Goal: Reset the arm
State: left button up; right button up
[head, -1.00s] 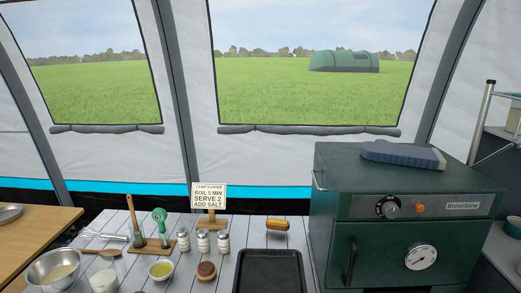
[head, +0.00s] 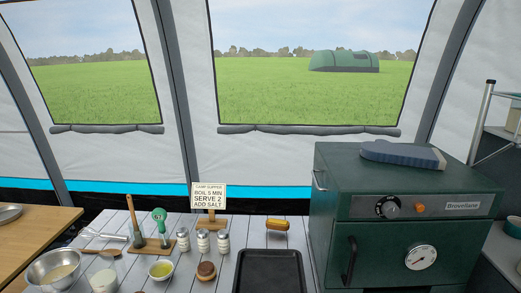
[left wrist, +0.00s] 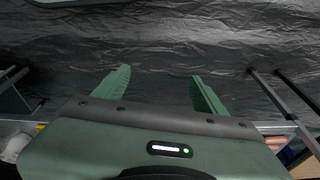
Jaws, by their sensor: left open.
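My left gripper (left wrist: 158,90) shows in the left wrist view. Its two green fingers stand well apart with nothing between them. Beyond the fingers is a dark, crinkled sheet-like surface (left wrist: 165,45). Neither gripper shows in the head view, and my right gripper is in no view.
A green oven (head: 410,220) with a blue mitt (head: 402,153) on top stands right.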

pick_arm(q)
jog(key=s+a+f+g, duration=0.1)
jog(key=s+a+f, duration=0.2)
jog(key=s+f, duration=1.4)
notch_tip(320, 180, down, 2)
jog(key=shift+s+f+g, duration=0.15)
jog(key=shift+s+g, duration=0.05)
jog(key=shift+g, duration=0.1)
